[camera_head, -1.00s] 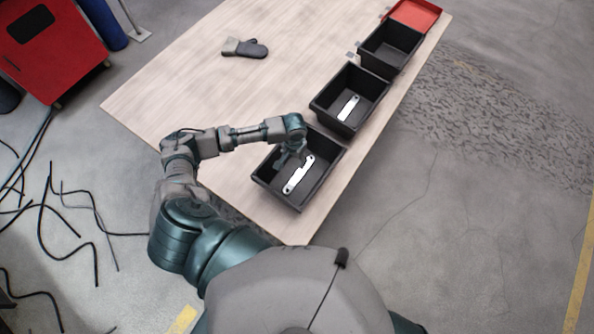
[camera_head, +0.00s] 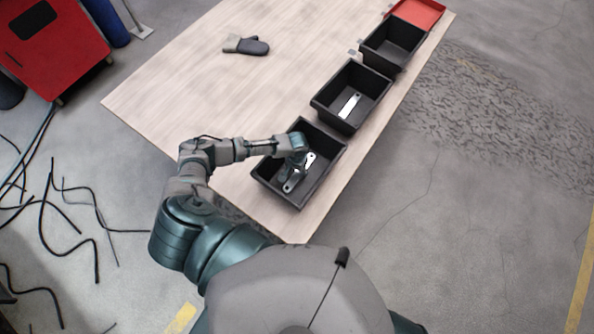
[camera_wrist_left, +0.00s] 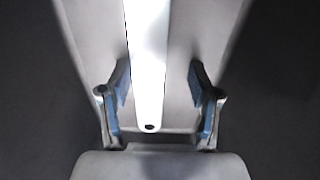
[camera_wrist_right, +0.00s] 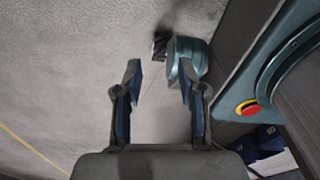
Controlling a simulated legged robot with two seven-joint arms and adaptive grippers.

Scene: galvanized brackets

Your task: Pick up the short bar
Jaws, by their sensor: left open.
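A pale metal bar (camera_head: 289,185) lies in the nearest black bin (camera_head: 332,160). My left gripper (camera_head: 297,166) is over this bin and hides the bar's middle. In the left wrist view, the bar (camera_wrist_left: 148,70) runs between the open, blue-padded fingers (camera_wrist_left: 160,88), its rounded, holed end toward the palm; neither finger visibly touches it. A second pale bar (camera_head: 349,105) lies in the middle black bin (camera_head: 321,104) and looks shorter, though it is farther away. My right gripper (camera_wrist_right: 160,78) is open and empty in the right wrist view, with grey floor behind.
A third black bin (camera_head: 412,61) and a red tray (camera_head: 425,14) stand farther along the wooden table's (camera_head: 190,75) right edge. A dark grey glove (camera_head: 247,45) lies at the back. The table's left part is clear. Loose cables (camera_head: 95,235) lie on the floor at left.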

